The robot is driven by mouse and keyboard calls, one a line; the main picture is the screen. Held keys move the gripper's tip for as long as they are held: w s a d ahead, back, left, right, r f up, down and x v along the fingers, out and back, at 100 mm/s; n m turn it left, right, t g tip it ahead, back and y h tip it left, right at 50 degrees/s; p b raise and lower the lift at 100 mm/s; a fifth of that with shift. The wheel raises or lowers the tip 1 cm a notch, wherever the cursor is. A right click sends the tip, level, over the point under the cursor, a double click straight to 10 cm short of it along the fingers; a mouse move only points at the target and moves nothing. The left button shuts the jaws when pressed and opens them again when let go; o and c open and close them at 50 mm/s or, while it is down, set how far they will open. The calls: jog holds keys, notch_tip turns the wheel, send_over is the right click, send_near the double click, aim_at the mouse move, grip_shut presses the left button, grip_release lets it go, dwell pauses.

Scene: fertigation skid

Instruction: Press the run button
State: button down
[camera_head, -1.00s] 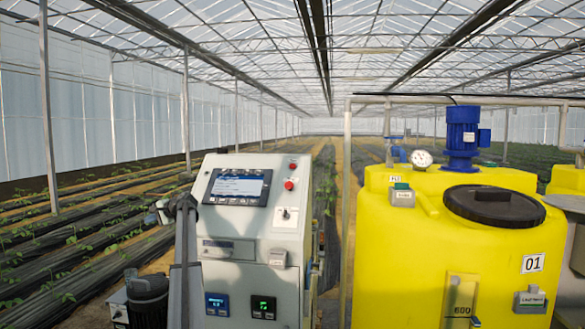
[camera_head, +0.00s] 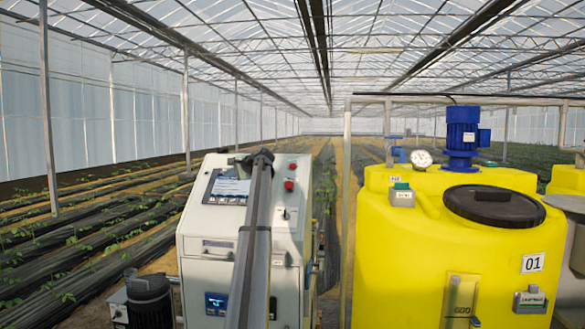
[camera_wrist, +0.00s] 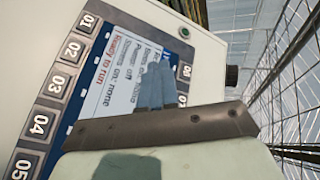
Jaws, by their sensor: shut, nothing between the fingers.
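The control cabinet (camera_head: 205,245) has a tilted top with a screen unit (camera_head: 226,188), partly covered by my arm. In the wrist view the screen (camera_wrist: 112,75) reads "Ready to run" in red, and numbered keys (camera_wrist: 53,85) line its edges; some keys are hidden. No key marked run can be made out. Two red knobs or lamps sit right of the screen, an upper one (camera_head: 293,167) and a lower one (camera_head: 289,186). My gripper (camera_wrist: 154,75) is shut and empty, its fingertips in front of the screen; contact cannot be told.
A small key switch (camera_head: 286,213) is on the cabinet's right side. A dark knob (camera_wrist: 232,75) stands out beyond the panel in the wrist view. A yellow tank (camera_head: 400,240) is to the right, and a dark motor (camera_head: 148,297) is at lower left.

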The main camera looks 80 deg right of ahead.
aim_at(293, 166)
jog(key=s+r+m+h, duration=0.1)
jog(key=s+r, duration=0.3)
jog(key=s, duration=0.4)
jog(key=s+d+r+m+g+h, duration=0.1)
jog(key=s+r, duration=0.3)
jog(key=s, duration=0.4)
jog(key=s+r+g+h, duration=0.1)
jog(key=s+r, duration=0.2)
jog(key=s, duration=0.6)
jog(key=shift+d+r+m, duration=0.3)
jog(key=shift+r+m, duration=0.1)
jog(key=shift+s+d+f, duration=0.1)
jog(key=shift+d+f, duration=1.45)
jog(key=shift+f, duration=0.15)
jog(key=shift+d+f, duration=1.45)
jog(key=shift+f, duration=0.15)
jog(key=shift+d+f, duration=0.1)
jog(key=shift+f, duration=0.05)
jog(key=shift+d+f, duration=0.15)
jog(key=shift+d+f, duration=0.25)
jog(key=shift+f, duration=0.05)
jog(key=shift+r, duration=0.1)
jog(key=shift+a+r, duration=0.5)
